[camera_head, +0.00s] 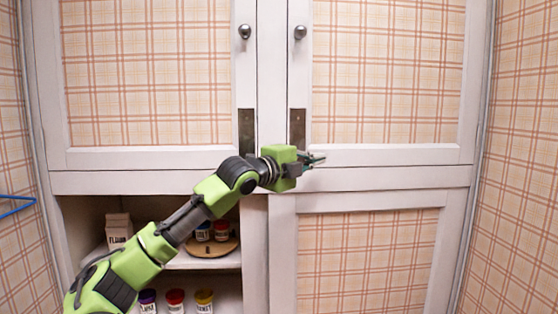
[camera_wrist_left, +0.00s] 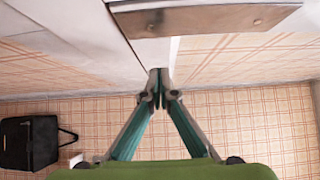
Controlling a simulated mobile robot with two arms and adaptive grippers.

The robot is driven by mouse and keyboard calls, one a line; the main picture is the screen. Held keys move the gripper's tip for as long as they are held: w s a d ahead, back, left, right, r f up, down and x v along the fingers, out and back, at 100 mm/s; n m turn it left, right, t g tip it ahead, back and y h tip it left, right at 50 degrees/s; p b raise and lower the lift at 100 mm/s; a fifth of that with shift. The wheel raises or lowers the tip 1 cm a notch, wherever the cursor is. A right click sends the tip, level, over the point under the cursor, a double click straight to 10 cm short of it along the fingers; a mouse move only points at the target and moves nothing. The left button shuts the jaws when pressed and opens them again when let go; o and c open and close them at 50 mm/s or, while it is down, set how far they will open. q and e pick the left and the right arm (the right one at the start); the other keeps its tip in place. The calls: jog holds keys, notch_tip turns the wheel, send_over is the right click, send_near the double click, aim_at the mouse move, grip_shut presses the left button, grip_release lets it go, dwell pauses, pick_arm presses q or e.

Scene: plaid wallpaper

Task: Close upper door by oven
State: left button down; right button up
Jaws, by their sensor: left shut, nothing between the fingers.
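Two upper doors with plaid panels and white frames fill the top of the head view, the left upper door (camera_head: 146,156) and the right upper door (camera_head: 390,155). Both look shut or nearly shut, and I cannot tell if either is slightly ajar. Each has a round knob, left (camera_head: 244,31) and right (camera_head: 300,32), and a metal plate low on its inner edge. My left gripper (camera_head: 318,160) is shut and empty, at the lower inner corner of the right door. In the left wrist view, its fingertips (camera_wrist_left: 159,76) meet below a metal plate (camera_wrist_left: 205,18); contact is unclear. No oven shows.
A lower plaid door (camera_head: 368,260) is at right. At lower left, an open cupboard holds a box (camera_head: 118,230), several jars and a round wooden board (camera_head: 210,247). A blue rod (camera_head: 14,206) is at far left. A black bag (camera_wrist_left: 30,143) shows in the wrist view.

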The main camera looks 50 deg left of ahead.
pick_arm(q)
jog(key=s+a+b, duration=0.2)
jog(key=s+b, duration=0.7)
jog(key=s, duration=0.1)
pick_arm(e)
notch_tip(320, 180, down, 9)
jog(key=s, duration=0.1)
jog(key=shift+s+d, duration=0.25)
jog(key=shift+d, duration=0.1)
